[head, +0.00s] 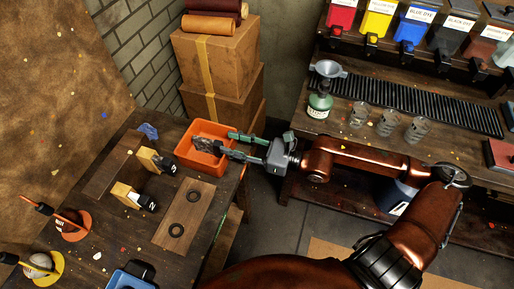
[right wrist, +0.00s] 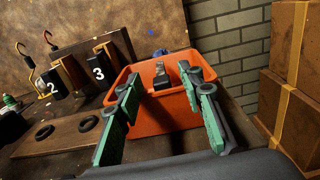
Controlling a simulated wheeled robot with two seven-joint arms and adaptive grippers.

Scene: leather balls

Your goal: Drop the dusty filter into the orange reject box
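The orange box (head: 197,130) stands at the right end of the workbench. It fills the middle of the right wrist view (right wrist: 170,116). My right gripper (head: 230,145) reaches over its right rim. Its two green-padded fingers are spread apart in the right wrist view (right wrist: 165,85), with nothing between the pads. A dark grey, metallic-looking item (right wrist: 161,77) shows inside the box, beyond the fingertips and apart from them. It may be the dusty filter, but I cannot tell. My left gripper is not in view.
Two black-faced wooden blocks numbered 2 (head: 128,194) and 3 (head: 153,160) stand left of the box. A plank (head: 184,213) with two black rings lies in front. Cardboard boxes (head: 215,65) stand behind. A dye shelf with glasses (head: 387,122) is at right.

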